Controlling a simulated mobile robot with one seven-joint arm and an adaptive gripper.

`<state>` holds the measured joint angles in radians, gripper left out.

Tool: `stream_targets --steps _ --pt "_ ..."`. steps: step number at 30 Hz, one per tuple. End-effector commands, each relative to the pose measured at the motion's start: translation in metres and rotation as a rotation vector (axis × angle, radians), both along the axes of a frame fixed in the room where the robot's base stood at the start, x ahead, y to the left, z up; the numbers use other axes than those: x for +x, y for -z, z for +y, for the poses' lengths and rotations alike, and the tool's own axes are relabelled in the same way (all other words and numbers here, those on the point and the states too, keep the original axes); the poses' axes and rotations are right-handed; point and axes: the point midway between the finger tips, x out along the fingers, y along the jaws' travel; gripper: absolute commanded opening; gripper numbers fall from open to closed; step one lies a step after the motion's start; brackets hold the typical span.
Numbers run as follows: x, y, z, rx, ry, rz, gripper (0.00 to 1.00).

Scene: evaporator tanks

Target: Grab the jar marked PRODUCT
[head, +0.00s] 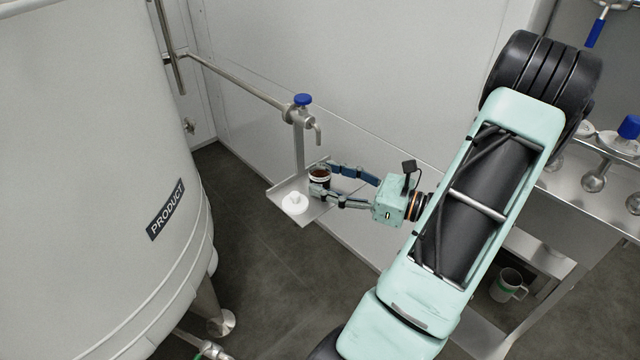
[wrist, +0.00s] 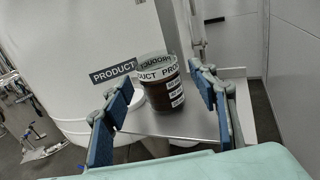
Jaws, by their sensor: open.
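The jar marked PRODUCT (head: 320,178) stands upright on a small metal shelf (head: 283,188) under a tap. It holds dark brown contents and has no lid on. In the wrist view the jar (wrist: 160,88) shows a white band with "PRODUCT" lettering and smaller labels below. My gripper (head: 334,184) is open, its blue-padded fingers reaching out at the jar's sides. In the wrist view the fingers (wrist: 160,105) stand to the left and right of the jar, with a gap on the right. Contact on the left cannot be told.
A white lid (head: 295,203) lies on the shelf beside the jar. The tap with a blue handle (head: 302,100) hangs above. A large tank labelled PRODUCT (head: 130,120) stands at left. A metal bench (head: 575,195) and a mug (head: 508,285) are at right.

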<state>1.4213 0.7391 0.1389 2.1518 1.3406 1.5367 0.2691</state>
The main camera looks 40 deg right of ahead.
Motion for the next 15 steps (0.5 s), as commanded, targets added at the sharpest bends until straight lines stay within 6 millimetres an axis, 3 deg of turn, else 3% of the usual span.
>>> stream_targets --steps 5,13,15 --pt "0.018 0.001 0.010 0.000 -0.001 0.001 0.54" --pt "0.021 0.000 0.010 0.000 0.000 0.001 0.54" --pt "0.021 0.000 0.010 0.000 0.000 0.001 0.46"
